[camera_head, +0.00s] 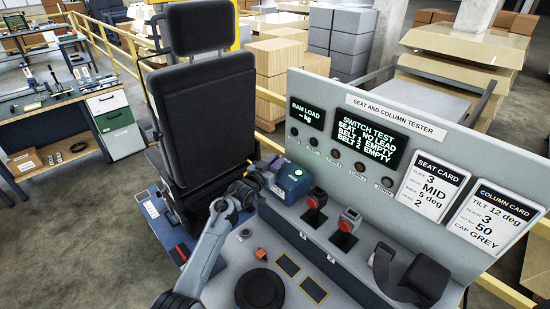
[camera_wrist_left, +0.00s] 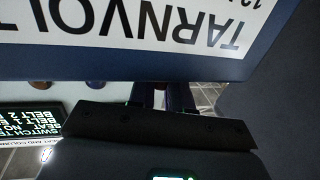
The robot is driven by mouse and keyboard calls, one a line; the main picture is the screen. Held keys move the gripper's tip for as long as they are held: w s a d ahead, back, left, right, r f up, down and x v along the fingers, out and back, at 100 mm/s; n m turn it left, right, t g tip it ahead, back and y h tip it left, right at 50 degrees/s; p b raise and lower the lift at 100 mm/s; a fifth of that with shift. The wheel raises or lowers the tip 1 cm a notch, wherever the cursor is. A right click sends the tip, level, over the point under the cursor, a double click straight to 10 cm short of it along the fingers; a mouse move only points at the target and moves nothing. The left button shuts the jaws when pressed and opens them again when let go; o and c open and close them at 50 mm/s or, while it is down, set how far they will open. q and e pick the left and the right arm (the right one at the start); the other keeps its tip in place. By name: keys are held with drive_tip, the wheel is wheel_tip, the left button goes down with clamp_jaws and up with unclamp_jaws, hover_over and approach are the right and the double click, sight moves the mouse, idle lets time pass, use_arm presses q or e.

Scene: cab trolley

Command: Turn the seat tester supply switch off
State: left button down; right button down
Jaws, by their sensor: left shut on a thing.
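The seat tester supply looks to be the blue box (camera_head: 293,182) on the tester bench, left of the red buckles. In the left wrist view a blue box with a white TARNVOLT label (camera_wrist_left: 130,25) fills the top, upside down. My left gripper (camera_head: 257,182) is at the left side of the blue box, its arm reaching up from the bottom. Its fingers (camera_wrist_left: 165,97) are close together at the box's edge and shut on a small part there. The switch itself is hidden, so I cannot tell its position. My right gripper is not in view.
The tester panel (camera_head: 310,83) stands behind the box, its screen (camera_head: 370,138) lit. Two red buckles (camera_head: 317,198) (camera_head: 349,217) stand to the right. A black seat (camera_head: 205,110) rises close on the left. A round black part (camera_head: 260,290) lies in front.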

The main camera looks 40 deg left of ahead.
use_arm(q)
drive_tip(key=n+y, duration=0.2)
drive_tip(key=y, duration=0.1)
drive_tip(key=shift+d+g+p, duration=0.3)
drive_tip(key=shift+p, duration=0.1)
drive_tip(key=shift+w+n+g+y, duration=0.1)
drive_tip(key=shift+n+g+y, duration=0.7)
drive_tip(key=shift+n+y, duration=0.8)
drive_tip(key=shift+y, duration=0.5)
drive_tip(key=c, duration=1.1)
unclamp_jaws()
drive_tip(key=shift+c, duration=0.2)
drive_tip(key=v, duration=1.1)
drive_tip(key=shift+w, duration=0.1)
